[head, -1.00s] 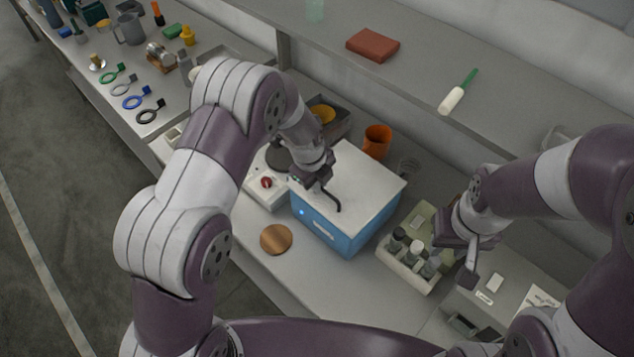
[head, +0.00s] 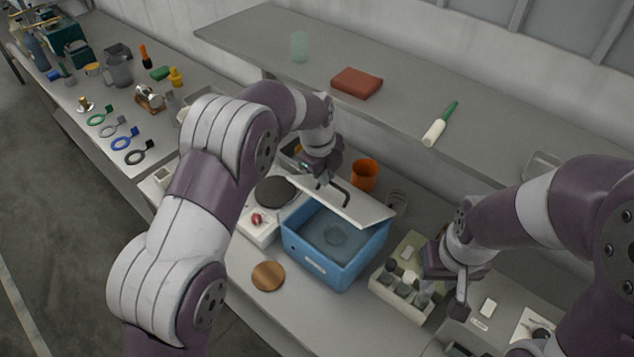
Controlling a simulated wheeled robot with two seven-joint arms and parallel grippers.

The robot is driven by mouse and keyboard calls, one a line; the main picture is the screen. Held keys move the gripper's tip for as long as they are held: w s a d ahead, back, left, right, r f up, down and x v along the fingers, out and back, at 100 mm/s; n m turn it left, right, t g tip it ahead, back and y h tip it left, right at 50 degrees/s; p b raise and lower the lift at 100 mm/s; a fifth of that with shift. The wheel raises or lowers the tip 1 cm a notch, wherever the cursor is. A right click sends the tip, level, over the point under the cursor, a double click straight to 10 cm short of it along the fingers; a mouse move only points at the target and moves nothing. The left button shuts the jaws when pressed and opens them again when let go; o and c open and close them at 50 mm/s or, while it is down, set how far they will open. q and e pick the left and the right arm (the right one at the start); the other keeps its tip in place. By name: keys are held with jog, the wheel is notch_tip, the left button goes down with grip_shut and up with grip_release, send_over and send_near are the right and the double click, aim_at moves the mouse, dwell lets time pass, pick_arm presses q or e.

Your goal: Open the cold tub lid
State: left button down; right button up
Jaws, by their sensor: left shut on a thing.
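The cold tub (head: 325,262) is a blue box on the bench in the middle of the head view. Its white lid (head: 362,208) is raised and tilted up at the back, so the inside of the tub shows, with a round shape in it. A dark bent handle (head: 338,191) is on the lid. My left gripper (head: 325,178) is shut on the handle above the lid; its fingertips are partly hidden. My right gripper (head: 461,292) is to the right, over the bottle rack; its jaws are not clear.
A rack of bottles (head: 391,299) stands right of the tub. An orange cup (head: 364,175) is behind the lid. A hotplate (head: 257,220) is at the left and a copper disc (head: 268,277) in front. A shelf (head: 400,95) runs above the back.

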pick_arm(q)
jog(key=shift+d+f, duration=0.2)
jog(key=shift+f, duration=0.1)
pick_arm(e)
jog(key=shift+f, duration=0.1)
pick_arm(q)
jog(key=c, duration=1.5)
grip_release()
jog(key=shift+c, duration=0.2)
jog(key=o, duration=0.3)
jog(key=shift+w+d+f, duration=0.1)
jog(key=shift+f, duration=0.05)
jog(key=shift+o, duration=0.2)
jog(key=shift+w+d, duration=0.15)
jog(key=shift+w, duration=0.15)
jog(key=shift+s, duration=0.2)
jog(key=shift+w+d, duration=0.25)
jog(key=shift+w, duration=0.1)
pick_arm(e)
jog(key=shift+w+d+f, duration=0.15)
jog(key=shift+w+d, duration=0.3)
jog(key=shift+d, duration=0.1)
pick_arm(q)
jog(key=shift+a, duration=0.1)
